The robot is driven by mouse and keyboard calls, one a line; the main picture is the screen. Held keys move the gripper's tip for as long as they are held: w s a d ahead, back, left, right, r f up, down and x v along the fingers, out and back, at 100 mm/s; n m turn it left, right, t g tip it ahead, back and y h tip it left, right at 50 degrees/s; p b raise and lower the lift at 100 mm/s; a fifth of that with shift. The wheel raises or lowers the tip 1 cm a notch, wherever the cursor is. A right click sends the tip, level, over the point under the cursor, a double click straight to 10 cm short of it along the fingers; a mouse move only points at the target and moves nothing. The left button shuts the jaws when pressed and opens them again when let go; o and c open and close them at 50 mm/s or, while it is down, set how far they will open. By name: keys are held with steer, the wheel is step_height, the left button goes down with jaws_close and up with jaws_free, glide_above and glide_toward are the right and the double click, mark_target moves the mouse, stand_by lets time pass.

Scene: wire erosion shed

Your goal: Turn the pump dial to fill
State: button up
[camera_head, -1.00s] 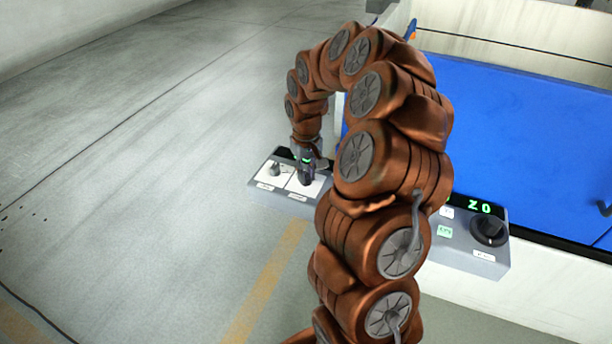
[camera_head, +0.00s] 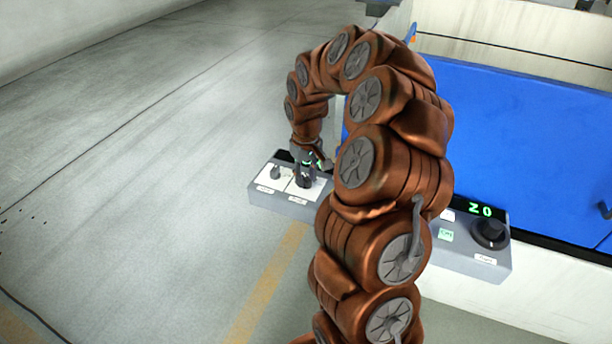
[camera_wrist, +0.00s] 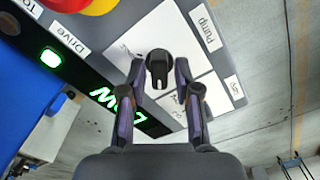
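The pump dial, a black knob (camera_wrist: 158,68), stands on a white plate beside the "Pump" label (camera_wrist: 206,28) in the wrist view. My gripper (camera_wrist: 160,68) is over it, with one finger on each side of the knob. The fingers are apart, with narrow gaps seeming to show; I cannot tell whether either touches. Printing on the plate is partly hidden by a finger, so I cannot read the dial's setting. In the head view my gripper (camera_head: 305,172) points down at the right-hand white plate of the grey control box (camera_head: 262,198).
A second small knob (camera_head: 275,172) is on the left-hand plate. A red and yellow button (camera_wrist: 90,5), a green light (camera_wrist: 50,57) and a green display (camera_wrist: 118,100) are close by. A larger black dial (camera_head: 490,233) is at right, before the blue panel (camera_head: 510,140).

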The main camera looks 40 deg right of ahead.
mark_target(306, 178)
steer(key=shift+o, duration=0.5)
step_height(306, 178, up, 12)
stand_by(0.4)
stand_by(0.4)
steer(key=s+a+r+n+p, duration=0.2)
steer(key=s+a+r, duration=0.2)
steer(key=s+a, duration=0.9)
steer(key=s+a+f, duration=0.1)
steer(key=s+a, duration=0.1)
steer(key=s, duration=0.4)
steer(key=s+a+m+g+p, duration=0.1)
steer(key=s+a, duration=0.2)
steer(key=s, duration=0.3)
steer(key=s+a+f, duration=0.1)
steer(key=s+a, duration=0.2)
steer(key=s, duration=0.3)
steer(key=shift+a+f+g+p, duration=0.25)
steer(key=shift+f+g+p, duration=0.05)
steer(key=shift+g, duration=0.1)
